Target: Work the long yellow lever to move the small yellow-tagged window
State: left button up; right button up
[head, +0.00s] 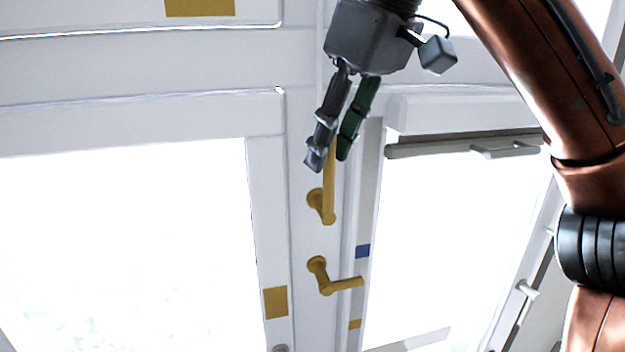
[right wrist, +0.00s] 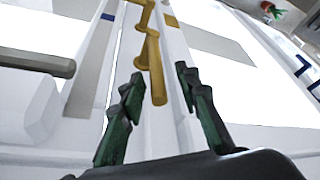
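The long yellow lever (head: 329,200) is mounted on the white frame post in the head view and points up, its upper part hidden behind my fingers. In the right wrist view the long yellow lever (right wrist: 155,72) reaches in between my fingers, with a gap on each side. My right gripper (head: 328,160) is open around the lever's free end; it also shows in the right wrist view (right wrist: 160,76). A yellow tag (head: 276,302) is on the left pane's frame, and a smaller yellow tag (head: 355,324) is right of the post. My left gripper is not in view.
A shorter bent yellow handle (head: 330,280) sits just below the long lever. A blue tag (head: 362,251) is to its right. Another yellow tag (head: 200,6) is at the top. A grey bar (head: 460,146) crosses the right window's top.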

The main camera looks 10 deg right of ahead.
send_over(318, 210)
notch_tip(318, 210, down, 6)
jog(key=shift+d+r, duration=0.1)
jog(key=shift+d, duration=0.05)
jog(key=shift+a+f, duration=0.2)
jog(key=shift+f, duration=0.2)
jog(key=shift+d+f, duration=0.1)
grip_shut()
dwell(0.4)
